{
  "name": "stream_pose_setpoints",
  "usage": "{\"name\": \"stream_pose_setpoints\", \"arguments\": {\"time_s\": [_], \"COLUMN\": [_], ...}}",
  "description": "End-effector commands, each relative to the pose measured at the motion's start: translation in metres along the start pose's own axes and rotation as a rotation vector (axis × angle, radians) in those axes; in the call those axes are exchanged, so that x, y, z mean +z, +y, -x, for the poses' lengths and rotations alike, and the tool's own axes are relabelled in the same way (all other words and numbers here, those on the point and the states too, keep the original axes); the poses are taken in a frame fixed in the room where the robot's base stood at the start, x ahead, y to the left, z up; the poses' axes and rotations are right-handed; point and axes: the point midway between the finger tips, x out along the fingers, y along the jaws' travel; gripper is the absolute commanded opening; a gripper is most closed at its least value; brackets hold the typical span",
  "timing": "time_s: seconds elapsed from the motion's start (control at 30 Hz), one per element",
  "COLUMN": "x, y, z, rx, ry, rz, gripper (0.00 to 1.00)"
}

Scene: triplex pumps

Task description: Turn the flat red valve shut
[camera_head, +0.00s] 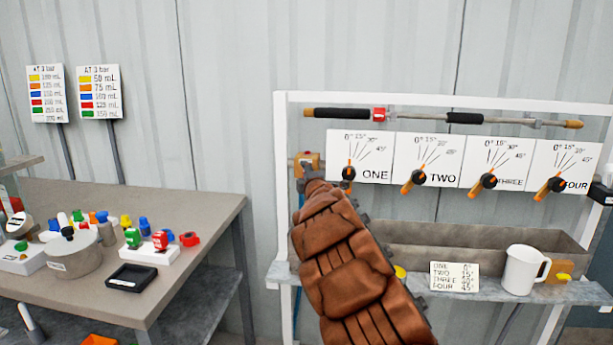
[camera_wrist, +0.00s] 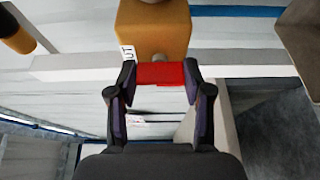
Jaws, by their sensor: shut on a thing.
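The flat red valve (camera_wrist: 160,74) shows in the wrist view as a red bar in front of an orange block (camera_wrist: 152,30) with a white label partly reading "UT". My gripper (camera_wrist: 160,82) has one finger at each end of the red bar and is shut on it. In the head view my gripper (camera_head: 309,176) is at the orange block (camera_head: 309,158) at the rack's left post. My brown-covered arm hides the red valve there.
Dial panels (camera_head: 427,162) with orange-and-black pointers stand right of my gripper. A pipe with a red fitting (camera_head: 380,113) runs above them. A trough (camera_head: 475,243), white mug (camera_head: 524,270) and setting card (camera_head: 454,277) are below. A cluttered table (camera_head: 205,217) stands left.

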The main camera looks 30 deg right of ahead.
Motion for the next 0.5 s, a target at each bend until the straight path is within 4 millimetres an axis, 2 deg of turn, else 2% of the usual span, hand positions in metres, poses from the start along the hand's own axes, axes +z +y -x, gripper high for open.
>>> {"name": "stream_pose_setpoints", "arguments": {"time_s": [0.23,0.27,0.5], "x": [-0.0005,-0.0005,-0.0003], "y": [-0.0003,-0.0003,-0.0002], "z": [0.0000,0.0000,0.0000], "rx": [-0.001,-0.001,0.000], "ry": [0.001,0.001,0.000], "rz": [0.002,0.002,0.001], "gripper": [0.15,0.51,0.75]}}
